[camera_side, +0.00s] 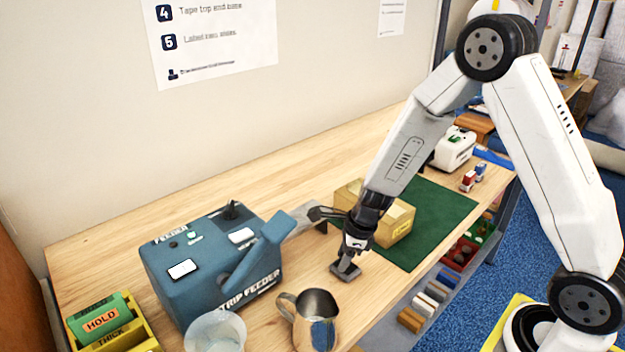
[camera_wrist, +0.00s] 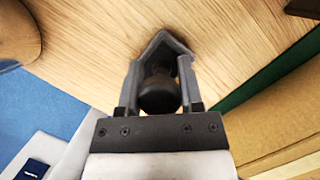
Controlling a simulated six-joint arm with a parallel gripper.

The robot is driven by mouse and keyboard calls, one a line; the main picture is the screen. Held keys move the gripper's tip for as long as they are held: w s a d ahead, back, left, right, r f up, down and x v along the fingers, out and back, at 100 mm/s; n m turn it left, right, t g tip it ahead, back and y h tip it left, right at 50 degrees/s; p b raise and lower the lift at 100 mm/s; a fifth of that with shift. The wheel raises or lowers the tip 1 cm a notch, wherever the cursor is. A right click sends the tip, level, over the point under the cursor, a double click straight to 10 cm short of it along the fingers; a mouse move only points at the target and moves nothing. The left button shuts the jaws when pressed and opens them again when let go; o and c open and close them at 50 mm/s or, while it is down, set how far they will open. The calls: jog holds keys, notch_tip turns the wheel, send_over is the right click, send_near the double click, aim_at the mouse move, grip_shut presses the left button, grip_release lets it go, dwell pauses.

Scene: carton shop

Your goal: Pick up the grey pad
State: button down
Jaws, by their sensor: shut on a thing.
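The grey pad (camera_side: 345,271) is a small flat dark grey block below my gripper (camera_side: 352,250), close to the wooden tabletop. I cannot tell whether it touches the wood. My gripper is shut on its dark round knob (camera_wrist: 160,92), which shows between the two fingers in the wrist view. The fingers hide part of the pad.
A blue strip feeder (camera_side: 215,262) stands to the left. A metal jug (camera_side: 316,320) and a clear cup (camera_side: 215,332) stand in front. An open carton (camera_side: 398,222) on a green mat (camera_side: 440,215) is close behind my gripper. Bare wood lies around the pad.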

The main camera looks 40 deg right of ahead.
jog(key=shift+r, duration=0.1)
jog(key=shift+r, duration=4.9)
jog(key=c, duration=0.8)
grip_release()
grip_shut()
jog(key=shift+w+d+r, duration=0.1)
jog(key=shift+d, duration=0.4)
jog(key=d+r, duration=0.4)
jog(key=d, duration=1.2)
jog(key=shift+s+d+m, duration=0.3)
jog(key=shift+s, duration=0.1)
